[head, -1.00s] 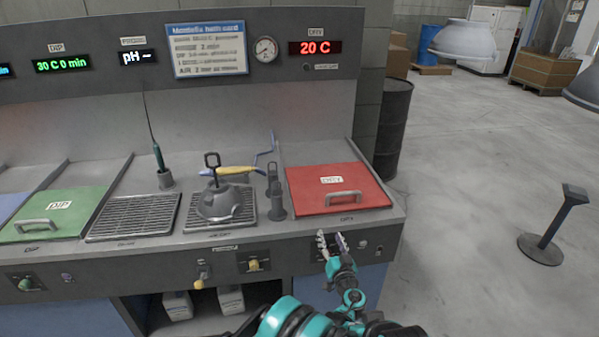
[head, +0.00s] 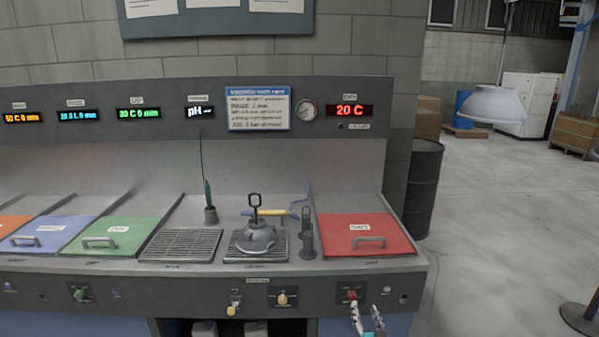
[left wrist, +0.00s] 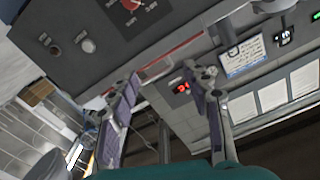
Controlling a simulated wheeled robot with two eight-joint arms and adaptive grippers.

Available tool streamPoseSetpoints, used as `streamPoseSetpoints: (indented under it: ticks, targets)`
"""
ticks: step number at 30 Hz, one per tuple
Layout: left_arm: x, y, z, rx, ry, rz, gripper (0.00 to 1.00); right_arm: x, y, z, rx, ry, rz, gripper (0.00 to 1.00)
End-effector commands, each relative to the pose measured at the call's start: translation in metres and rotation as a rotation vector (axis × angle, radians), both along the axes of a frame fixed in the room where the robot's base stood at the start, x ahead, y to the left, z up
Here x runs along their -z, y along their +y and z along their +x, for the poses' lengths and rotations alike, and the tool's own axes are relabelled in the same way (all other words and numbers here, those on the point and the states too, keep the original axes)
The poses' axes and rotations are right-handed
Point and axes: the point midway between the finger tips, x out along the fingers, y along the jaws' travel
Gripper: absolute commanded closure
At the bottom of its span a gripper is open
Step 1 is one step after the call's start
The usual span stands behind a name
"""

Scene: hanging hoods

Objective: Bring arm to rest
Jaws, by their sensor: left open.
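My left gripper (head: 367,322) shows at the bottom edge of the head view, in front of the bench's front panel, below the red DRY lid (head: 366,235). Its fingers stand apart with nothing between them. In the left wrist view the two purple-padded fingers (left wrist: 165,110) are spread and empty, and the panel with a red knob (left wrist: 131,5) lies beyond them, apart from the fingertips. Most of the left arm is below the head view. My right gripper is not in view.
The bench (head: 250,268) carries a grey hood-shaped part (head: 257,238) on a drain grate, a green lid (head: 112,237) and a blue lid (head: 48,234). A dark drum (head: 422,190) stands beside it. A black post base (head: 580,318) is at lower right. Open floor (head: 490,240) lies to the right.

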Motion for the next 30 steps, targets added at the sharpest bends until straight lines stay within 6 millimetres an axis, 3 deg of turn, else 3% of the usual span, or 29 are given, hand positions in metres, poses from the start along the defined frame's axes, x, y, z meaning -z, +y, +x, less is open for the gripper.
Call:
streamPoseSetpoints:
  ticks: [10,17,23,25,30]
  targets:
    - [-0.024,0.033,0.009,-0.047,0.056,0.001,0.51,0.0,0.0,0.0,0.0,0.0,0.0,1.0]
    - [-0.051,0.075,0.014,-0.1,0.128,-0.002,0.51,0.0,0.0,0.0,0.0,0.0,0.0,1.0]
    - [-0.084,0.133,0.009,-0.163,0.229,-0.008,0.51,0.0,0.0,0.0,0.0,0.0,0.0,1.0]
    - [-0.098,0.162,0.002,-0.189,0.279,-0.014,0.51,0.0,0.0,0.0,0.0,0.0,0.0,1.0]
    - [-0.13,0.243,-0.038,-0.25,0.432,-0.04,0.51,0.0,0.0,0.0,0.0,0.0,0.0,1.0]
